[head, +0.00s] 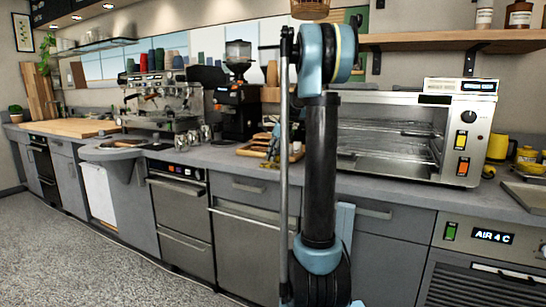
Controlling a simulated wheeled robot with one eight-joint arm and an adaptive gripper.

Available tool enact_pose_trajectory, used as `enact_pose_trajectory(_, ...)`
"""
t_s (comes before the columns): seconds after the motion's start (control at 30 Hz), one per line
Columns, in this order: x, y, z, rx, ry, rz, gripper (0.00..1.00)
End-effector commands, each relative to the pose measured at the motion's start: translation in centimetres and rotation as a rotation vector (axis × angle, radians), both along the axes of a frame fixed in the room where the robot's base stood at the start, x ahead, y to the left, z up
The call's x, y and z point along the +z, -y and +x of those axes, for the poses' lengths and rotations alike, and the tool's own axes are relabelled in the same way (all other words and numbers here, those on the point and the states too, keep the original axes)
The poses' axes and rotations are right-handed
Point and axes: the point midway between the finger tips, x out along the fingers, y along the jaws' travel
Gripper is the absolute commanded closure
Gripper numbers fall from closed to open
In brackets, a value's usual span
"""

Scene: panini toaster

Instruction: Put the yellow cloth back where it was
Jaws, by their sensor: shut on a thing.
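I cannot make out a yellow cloth in the head view. My own blue and black arm stands upright in the middle of the picture and hides part of the counter behind it. My gripper cannot be made out, so its hold does not show.
A steel toaster oven (385,113) stands on the grey counter right of my arm. A wooden tray (253,151) with small items lies left of it. A coffee grinder (238,107) and espresso machine (162,103) stand farther left. A yellow mug (498,147) is at the right.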

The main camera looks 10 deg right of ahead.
Motion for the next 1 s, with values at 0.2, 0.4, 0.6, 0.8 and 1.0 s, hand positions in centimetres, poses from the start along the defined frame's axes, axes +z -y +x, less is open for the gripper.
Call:
enact_pose_trajectory(0.2,0.0,-0.1,0.0,0.001,0.0,0.0,1.0)
enact_pose_trajectory(0.4,-0.1,-0.1,0.0,0.001,0.0,0.0,0.62)
enact_pose_trajectory(0.6,0.0,-0.1,0.0,0.001,0.0,0.0,0.62)
enact_pose_trajectory(0.8,0.6,0.1,-0.1,0.001,0.0,0.0,0.62)
enact_pose_trajectory(1.0,3.4,1.0,-0.8,0.0,0.0,0.0,0.62)
